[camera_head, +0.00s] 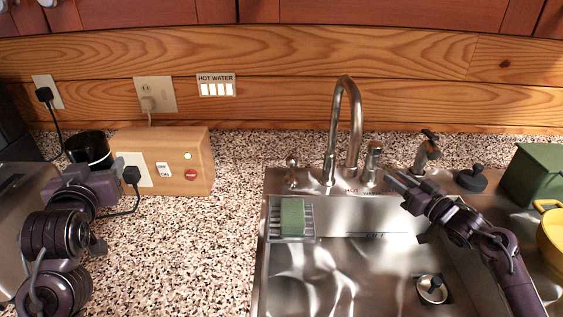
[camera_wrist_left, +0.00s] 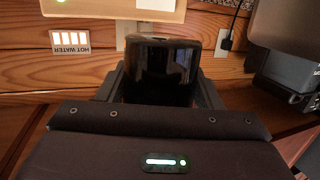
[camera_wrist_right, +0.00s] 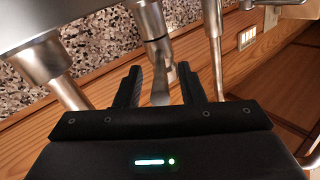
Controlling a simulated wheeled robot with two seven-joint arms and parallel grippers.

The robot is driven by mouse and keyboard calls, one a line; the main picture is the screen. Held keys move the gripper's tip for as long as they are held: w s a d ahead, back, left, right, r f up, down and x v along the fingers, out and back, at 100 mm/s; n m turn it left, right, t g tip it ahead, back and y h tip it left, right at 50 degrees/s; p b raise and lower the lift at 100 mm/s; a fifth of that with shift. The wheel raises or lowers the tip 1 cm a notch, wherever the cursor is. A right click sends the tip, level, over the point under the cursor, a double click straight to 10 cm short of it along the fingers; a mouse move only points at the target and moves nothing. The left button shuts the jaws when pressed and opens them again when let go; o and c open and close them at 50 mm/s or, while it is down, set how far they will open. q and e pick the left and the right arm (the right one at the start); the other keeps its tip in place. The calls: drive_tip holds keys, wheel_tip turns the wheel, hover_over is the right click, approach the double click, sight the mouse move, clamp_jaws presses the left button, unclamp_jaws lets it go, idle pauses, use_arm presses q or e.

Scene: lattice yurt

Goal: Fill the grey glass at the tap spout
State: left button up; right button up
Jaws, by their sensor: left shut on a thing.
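A dark, glossy glass (camera_head: 90,149), nearly black in this light, is held by my left gripper (camera_head: 96,168) at the left of the counter. In the left wrist view the glass (camera_wrist_left: 158,72) sits between the two fingers, and its inside is not clear. The tap spout (camera_head: 347,95) arches over the back of the sink, well to the right of the glass. My right gripper (camera_head: 394,178) is at the tap's right-hand handle (camera_head: 373,160). In the right wrist view its fingers are apart, with a metal tap part (camera_wrist_right: 160,85) between their tips; contact is unclear.
A wooden box (camera_head: 165,150) with switches and a plugged cord stands beside the glass. The sink (camera_head: 340,270) holds a rack with a green sponge (camera_head: 292,216). A green box (camera_head: 535,175) and yellow pot (camera_head: 550,230) stand at right. The counter (camera_head: 190,250) before the box is clear.

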drive_tip(key=shift+w+a, duration=0.3)
drive_tip(key=shift+w, duration=0.3)
clamp_jaws()
